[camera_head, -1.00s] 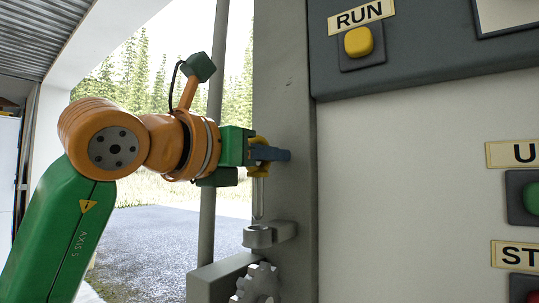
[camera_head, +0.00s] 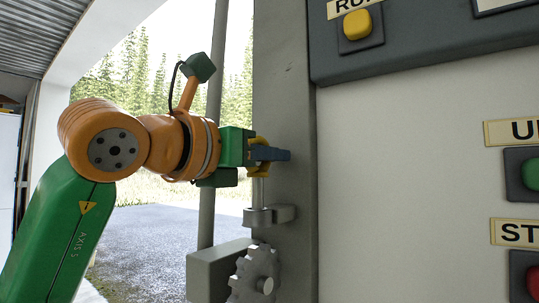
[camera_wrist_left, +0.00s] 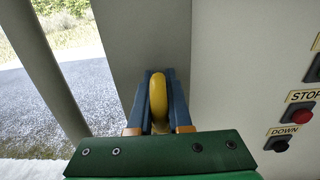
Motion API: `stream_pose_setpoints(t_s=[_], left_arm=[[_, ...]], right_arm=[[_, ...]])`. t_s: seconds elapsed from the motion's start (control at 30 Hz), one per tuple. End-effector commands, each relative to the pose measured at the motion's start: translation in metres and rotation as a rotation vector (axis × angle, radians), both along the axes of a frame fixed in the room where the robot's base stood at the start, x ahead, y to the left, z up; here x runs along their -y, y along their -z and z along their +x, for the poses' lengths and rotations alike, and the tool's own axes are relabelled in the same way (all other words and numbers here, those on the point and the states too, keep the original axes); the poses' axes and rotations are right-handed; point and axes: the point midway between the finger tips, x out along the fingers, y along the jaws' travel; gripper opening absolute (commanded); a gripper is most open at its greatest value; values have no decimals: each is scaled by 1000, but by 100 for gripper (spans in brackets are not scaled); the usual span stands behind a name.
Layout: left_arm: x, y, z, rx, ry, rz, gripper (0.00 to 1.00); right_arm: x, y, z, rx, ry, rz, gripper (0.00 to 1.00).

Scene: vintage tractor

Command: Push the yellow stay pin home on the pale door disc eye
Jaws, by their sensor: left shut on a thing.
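My left gripper (camera_head: 268,153) is shut on the ring handle of the yellow stay pin (camera_head: 260,143), in front of the grey post. In the left wrist view the yellow ring (camera_wrist_left: 158,95) stands between the two blue fingers. The pin's thin grey shaft (camera_head: 258,191) hangs upright below the fingers, down to the pale eye (camera_head: 259,216) on a bracket of the post. The shaft's lower end is hidden at the eye, and I cannot tell how deep it sits. A gap shows between the fingers and the eye. My right gripper is not in view.
A toothed grey disc (camera_head: 254,276) sits below the eye, beside a grey block (camera_head: 213,272). A control panel (camera_head: 410,140) with a yellow button (camera_head: 357,24), a green button (camera_head: 533,173) and a red button stands to the right. A grey pole (camera_head: 208,215) stands at the left.

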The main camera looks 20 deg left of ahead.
Motion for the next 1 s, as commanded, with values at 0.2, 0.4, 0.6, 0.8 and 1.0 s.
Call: stream_pose_setpoints(t_s=[0.2, 0.4, 0.6, 0.8, 1.0], left_arm=[[0, 7, 0, 1, 0, 0, 0], [0, 12, 0, 0, 0, 0, 0], [0, 17, 0, 1, 0, 0, 0], [0, 22, 0, 0, 0, 1, 0], [0, 27, 0, 0, 0, 0, 0]], right_arm=[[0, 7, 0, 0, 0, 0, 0], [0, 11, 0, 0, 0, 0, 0], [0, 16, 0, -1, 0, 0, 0], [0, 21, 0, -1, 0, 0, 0], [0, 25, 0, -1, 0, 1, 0]])
